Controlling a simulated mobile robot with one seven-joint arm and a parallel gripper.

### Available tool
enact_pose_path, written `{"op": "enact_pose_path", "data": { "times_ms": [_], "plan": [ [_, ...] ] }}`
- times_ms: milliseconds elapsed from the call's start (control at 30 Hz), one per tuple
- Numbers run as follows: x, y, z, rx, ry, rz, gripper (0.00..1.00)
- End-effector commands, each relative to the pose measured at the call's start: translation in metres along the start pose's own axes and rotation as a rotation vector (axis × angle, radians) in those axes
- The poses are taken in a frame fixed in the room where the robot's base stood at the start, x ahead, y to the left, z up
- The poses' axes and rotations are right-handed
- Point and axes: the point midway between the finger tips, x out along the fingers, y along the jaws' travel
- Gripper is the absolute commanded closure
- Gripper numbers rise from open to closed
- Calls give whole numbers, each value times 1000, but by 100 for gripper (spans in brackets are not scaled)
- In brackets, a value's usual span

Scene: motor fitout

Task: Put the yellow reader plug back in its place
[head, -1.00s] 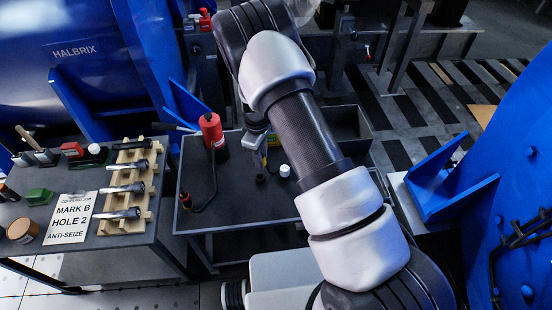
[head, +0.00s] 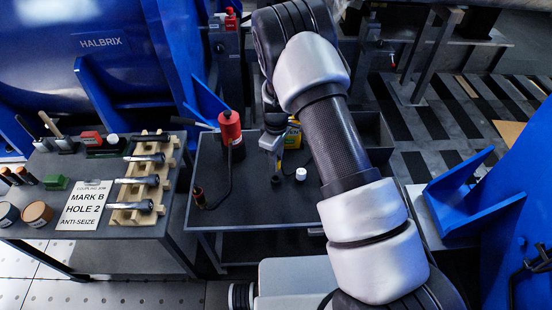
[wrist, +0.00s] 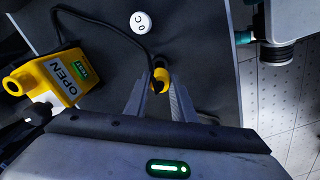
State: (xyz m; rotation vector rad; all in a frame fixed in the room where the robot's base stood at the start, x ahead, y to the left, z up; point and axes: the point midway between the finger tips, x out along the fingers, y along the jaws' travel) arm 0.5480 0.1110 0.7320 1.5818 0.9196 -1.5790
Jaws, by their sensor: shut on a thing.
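The yellow reader plug (wrist: 160,77) is between my gripper's fingers in the wrist view. My gripper (wrist: 160,92) is shut on it. A dark cable runs from the plug to the yellow reader box (wrist: 52,80), which has an OPEN label and a green display. In the head view my gripper (head: 272,150) points down over the dark table, and the reader box (head: 294,136) stands just behind it, partly hidden.
A white round cap (head: 301,174) lies on the dark table (head: 255,208), near my gripper. A red cylinder (head: 230,128) with a hose stands to the left. A bench at left holds a wooden rack (head: 128,190) with bolts and a sign. The table's front is mostly clear.

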Motion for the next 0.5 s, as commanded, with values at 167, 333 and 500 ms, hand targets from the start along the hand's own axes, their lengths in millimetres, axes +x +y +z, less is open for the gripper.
{"op": "enact_pose_path", "data": {
  "times_ms": [167, 333, 500],
  "plan": [
    [22, 0, 0, 0, 0, 0, 100],
    [31, 1, 0, 0, 1, 1, 100],
    [32, 1, 0, 0, 1, 1, 100]
  ]
}}
